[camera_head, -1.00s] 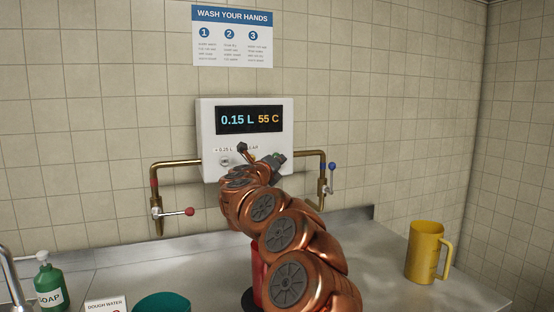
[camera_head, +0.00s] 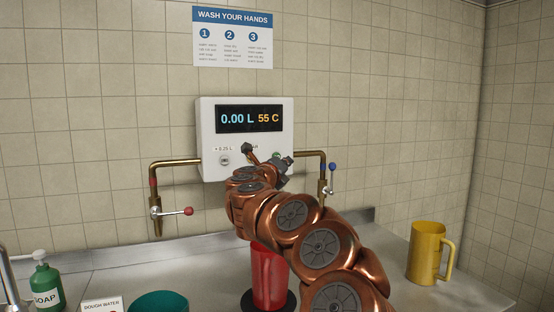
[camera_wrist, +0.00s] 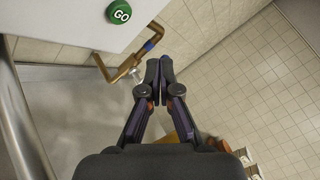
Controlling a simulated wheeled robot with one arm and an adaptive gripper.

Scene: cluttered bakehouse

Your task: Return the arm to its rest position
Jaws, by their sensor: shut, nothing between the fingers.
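My copper arm reaches up from the lower right in the head view. My gripper (camera_head: 285,163) is at the lower right of the white water meter box (camera_head: 204,130), partly hidden by the arm. In the wrist view my gripper (camera_wrist: 159,74) is shut and empty, with its fingertips together. The green GO button (camera_wrist: 119,12) shows above and left of the fingertips, apart from them. The meter display (camera_head: 249,119) reads 0.00 L and 55 C.
A red jug (camera_head: 268,280) stands on a dark round base below my arm. A yellow jug (camera_head: 427,254) stands at right. A soap bottle (camera_head: 46,285), a dough water card (camera_head: 102,305) and a teal bowl (camera_head: 160,302) are at left. Brass pipes with a red-knobbed valve (camera_head: 188,211) and blue-knobbed valve (camera_head: 332,167) flank the box.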

